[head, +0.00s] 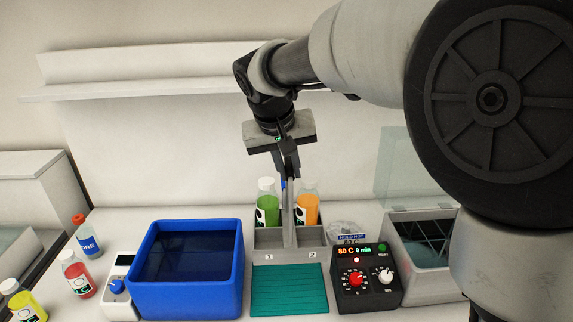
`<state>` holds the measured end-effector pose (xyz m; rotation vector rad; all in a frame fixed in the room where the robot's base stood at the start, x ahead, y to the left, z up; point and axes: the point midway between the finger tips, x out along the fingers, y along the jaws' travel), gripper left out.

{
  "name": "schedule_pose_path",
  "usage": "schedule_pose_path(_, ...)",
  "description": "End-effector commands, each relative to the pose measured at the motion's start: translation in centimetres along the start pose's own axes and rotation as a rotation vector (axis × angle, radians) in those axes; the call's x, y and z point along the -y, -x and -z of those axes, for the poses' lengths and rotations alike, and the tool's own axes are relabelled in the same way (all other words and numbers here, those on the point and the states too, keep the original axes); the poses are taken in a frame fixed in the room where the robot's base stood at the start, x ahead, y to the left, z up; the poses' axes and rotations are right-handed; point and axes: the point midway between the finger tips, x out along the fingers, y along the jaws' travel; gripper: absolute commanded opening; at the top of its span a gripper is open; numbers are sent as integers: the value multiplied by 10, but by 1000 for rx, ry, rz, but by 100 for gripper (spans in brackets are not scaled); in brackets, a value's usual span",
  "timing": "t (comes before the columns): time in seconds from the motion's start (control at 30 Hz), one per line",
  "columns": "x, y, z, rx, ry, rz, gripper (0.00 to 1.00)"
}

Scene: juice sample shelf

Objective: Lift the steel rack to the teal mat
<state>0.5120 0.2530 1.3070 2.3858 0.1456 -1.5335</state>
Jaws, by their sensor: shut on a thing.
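The steel rack (262,240) is grey, with slots marked 1 and 2 and a tall upright handle in the middle. It holds a green bottle (267,210) on the left and an orange bottle (307,210) on the right. The teal mat (289,289) lies directly in front of the rack and looks bare. My gripper (288,172) is shut on the top of the rack's handle. The arm and handle hide part of what is behind, where a bit of blue shows. I cannot tell whether the rack's base touches the table.
A blue tub (236,290) of dark liquid stands left of the mat. A black control box (368,283) reading 80 C and a grey bath (428,268) with a clear lid stand right. Several bottles, one with a blue label (88,240), stand far left. A shelf (140,91) runs behind.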

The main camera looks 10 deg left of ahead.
Motion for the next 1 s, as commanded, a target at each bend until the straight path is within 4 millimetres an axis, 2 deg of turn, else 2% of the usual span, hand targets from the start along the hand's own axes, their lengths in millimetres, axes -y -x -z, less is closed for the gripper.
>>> schedule_pose_path(0.17, -5, 1, 1, -6, -1, 0, 0)
schedule_pose_path(0.37, -3, -7, -3, -5, 0, 0, 0)
schedule_pose_path(1.0, 8, -56, -24, -6, 0, 0, 0)
